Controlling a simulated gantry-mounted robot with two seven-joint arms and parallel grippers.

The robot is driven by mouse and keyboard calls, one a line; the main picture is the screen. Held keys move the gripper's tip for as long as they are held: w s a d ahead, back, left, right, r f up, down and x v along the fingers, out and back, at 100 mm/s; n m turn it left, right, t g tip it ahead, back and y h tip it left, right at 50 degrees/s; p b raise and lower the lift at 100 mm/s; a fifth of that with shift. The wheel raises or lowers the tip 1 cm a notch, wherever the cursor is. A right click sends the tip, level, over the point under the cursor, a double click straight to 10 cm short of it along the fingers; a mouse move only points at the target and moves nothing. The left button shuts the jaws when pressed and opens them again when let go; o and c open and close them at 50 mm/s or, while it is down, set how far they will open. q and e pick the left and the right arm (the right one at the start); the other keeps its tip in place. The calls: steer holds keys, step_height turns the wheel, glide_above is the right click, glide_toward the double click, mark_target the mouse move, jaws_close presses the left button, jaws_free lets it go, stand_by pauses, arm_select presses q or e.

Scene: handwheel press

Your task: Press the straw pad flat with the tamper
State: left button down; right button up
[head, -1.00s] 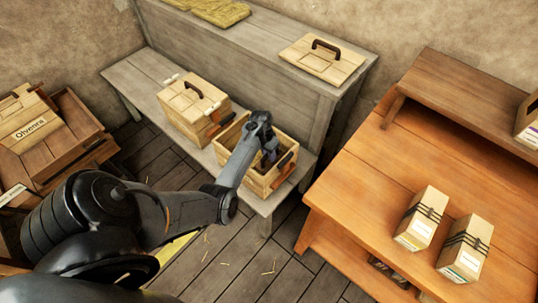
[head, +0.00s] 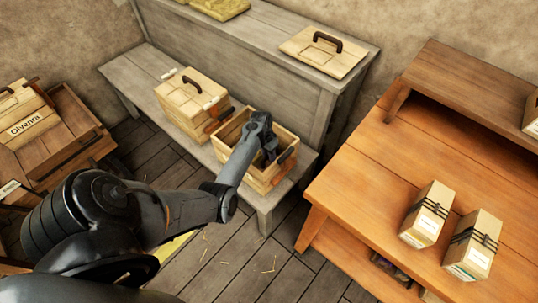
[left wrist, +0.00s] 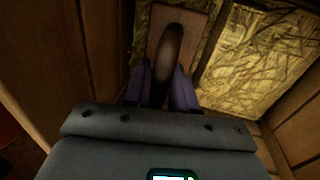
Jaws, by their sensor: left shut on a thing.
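My left gripper (head: 268,148) reaches into the open wooden crate (head: 291,134) on the low bench. In the left wrist view its fingers (left wrist: 165,88) are shut on the dark rounded handle of the tamper (left wrist: 170,45). I cannot tell whether the plate touches the pad. In the head view my gripper hides the tamper. My right gripper is not in view.
A closed crate (head: 192,105) stands left of the open one on the bench. A loose lid (head: 323,53) and a straw pad (head: 219,8) lie on the ledge behind. Strapped boxes (head: 426,215) stand on the orange table at right. Crate walls close in around my gripper.

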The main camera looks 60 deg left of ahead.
arm_select(q)
steer(key=shift+f, duration=0.3)
stand_by(0.7)
steer(key=shift+f, duration=0.1)
stand_by(0.6)
steer(key=shift+f, duration=0.15)
stand_by(0.6)
step_height(320, 180, up, 21)
steer(key=p, duration=2.3)
steer(key=shift+r+p, duration=0.2)
steer(key=shift+p, duration=0.1)
